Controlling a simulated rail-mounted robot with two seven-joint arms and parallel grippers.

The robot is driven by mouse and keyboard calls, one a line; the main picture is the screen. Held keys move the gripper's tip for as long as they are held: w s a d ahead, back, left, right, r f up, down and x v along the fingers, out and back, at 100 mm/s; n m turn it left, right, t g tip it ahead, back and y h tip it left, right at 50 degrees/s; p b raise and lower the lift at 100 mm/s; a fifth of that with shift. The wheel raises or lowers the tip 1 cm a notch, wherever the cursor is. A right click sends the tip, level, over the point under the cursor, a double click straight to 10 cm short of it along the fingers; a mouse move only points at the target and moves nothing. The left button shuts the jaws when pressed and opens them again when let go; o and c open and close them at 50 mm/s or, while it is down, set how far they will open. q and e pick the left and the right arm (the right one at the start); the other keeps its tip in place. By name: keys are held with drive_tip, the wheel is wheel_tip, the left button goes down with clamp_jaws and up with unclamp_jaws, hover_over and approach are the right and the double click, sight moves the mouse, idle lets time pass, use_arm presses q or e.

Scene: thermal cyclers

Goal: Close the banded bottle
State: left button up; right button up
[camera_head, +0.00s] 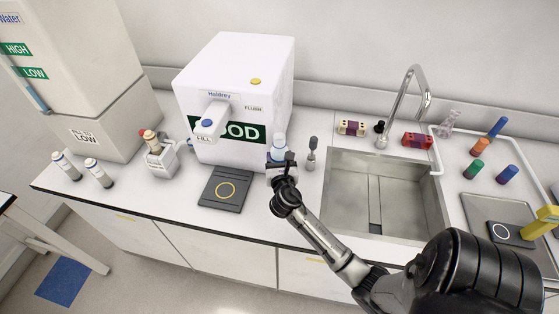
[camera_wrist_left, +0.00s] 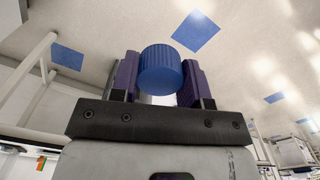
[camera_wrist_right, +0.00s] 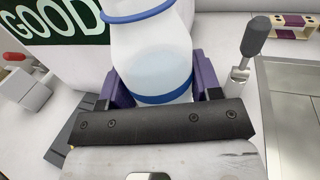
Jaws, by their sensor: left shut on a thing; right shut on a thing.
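The banded bottle (camera_head: 279,146) is pale and translucent and stands up from my right gripper (camera_head: 284,166), in front of the white machine. In the right wrist view the bottle (camera_wrist_right: 155,60) shows a blue band near its base and another near its neck; its top is cut off by the frame. The purple fingers of my right gripper (camera_wrist_right: 163,84) are shut on its lower body. In the left wrist view a ribbed blue cap (camera_wrist_left: 160,70) sits between the purple fingers of my left gripper (camera_wrist_left: 158,85), which is shut on it. My left gripper is outside the head view.
The white machine (camera_head: 235,90) marked GOOD stands behind the bottle. A dark pad (camera_head: 226,188) with a yellow ring lies left of it. A grey-handled tool (camera_head: 312,150) stands close on its right, before the sink (camera_head: 345,200). Several capped containers stand at the counter's left.

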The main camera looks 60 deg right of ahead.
drive_tip(key=o, duration=0.4)
drive_tip(key=shift+c, duration=0.2)
drive_tip(key=c, duration=0.7)
